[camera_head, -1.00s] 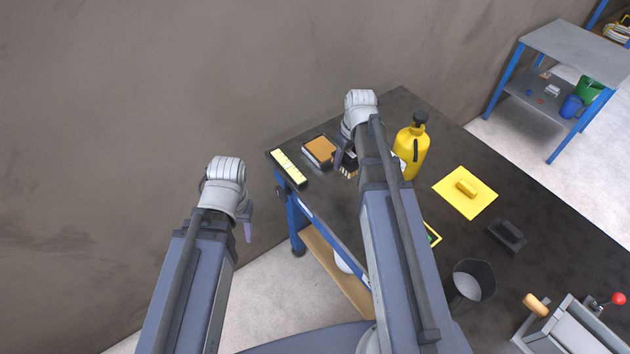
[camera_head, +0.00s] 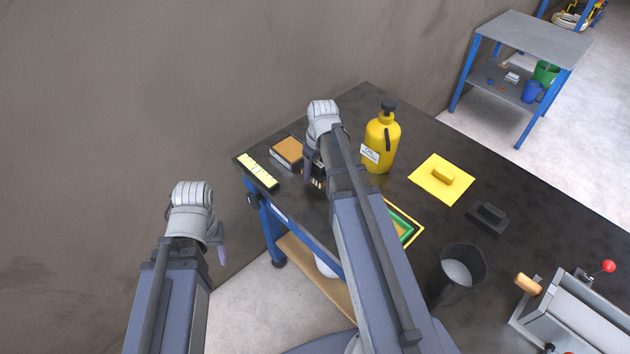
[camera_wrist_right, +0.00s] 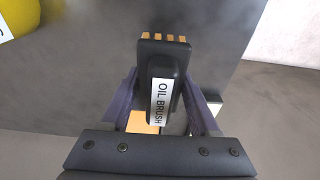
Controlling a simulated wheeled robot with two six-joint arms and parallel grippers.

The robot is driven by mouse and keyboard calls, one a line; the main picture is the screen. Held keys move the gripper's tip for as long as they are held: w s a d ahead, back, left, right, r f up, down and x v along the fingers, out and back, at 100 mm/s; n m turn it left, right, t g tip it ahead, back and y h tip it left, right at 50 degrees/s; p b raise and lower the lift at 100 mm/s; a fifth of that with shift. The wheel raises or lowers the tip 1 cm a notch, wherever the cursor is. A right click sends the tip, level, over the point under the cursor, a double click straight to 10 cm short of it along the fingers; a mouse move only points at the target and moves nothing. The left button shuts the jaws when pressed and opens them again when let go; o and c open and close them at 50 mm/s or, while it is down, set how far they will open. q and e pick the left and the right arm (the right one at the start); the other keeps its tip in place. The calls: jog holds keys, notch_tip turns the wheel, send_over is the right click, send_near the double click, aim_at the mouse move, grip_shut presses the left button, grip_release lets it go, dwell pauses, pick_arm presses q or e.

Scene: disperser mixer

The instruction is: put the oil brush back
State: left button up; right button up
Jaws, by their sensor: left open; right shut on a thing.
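The oil brush (camera_wrist_right: 164,72) is a black block with a handle, a white "OIL BRUSH" label and tan bristle tufts. My right gripper (camera_wrist_right: 163,103) is shut on its handle, with one purple finger on each side. In the head view the brush (camera_head: 317,182) is mostly hidden by my right arm, and the right gripper (camera_head: 311,168) is over the table's far left part. A green and yellow bordered mat (camera_head: 405,226) is partly covered by my right arm. My left gripper (camera_head: 219,245) is open and empty, left of the table.
On the dark table (camera_head: 345,105) are an orange-topped box (camera_head: 287,150), a yellow strip (camera_head: 258,171), a yellow oil can (camera_head: 381,145), a yellow mat (camera_head: 425,184) bearing a yellow block (camera_head: 447,176), a black block (camera_head: 488,217), a dark cup (camera_head: 457,288) and a machine (camera_head: 570,315).

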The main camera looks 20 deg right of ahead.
aim_at(317, 163)
jog(key=shift+f+b, duration=1.8)
jog(key=shift+f, duration=0.15)
jog(key=o, duration=1.3)
jog(key=r+p, duration=0.4)
jog(key=s+r+p, duration=0.1)
jog(key=r+p, duration=0.7)
jog(key=shift+s+d+r, duration=0.2)
jog(key=shift+d, duration=0.05)
jog(key=shift+a+f, duration=0.1)
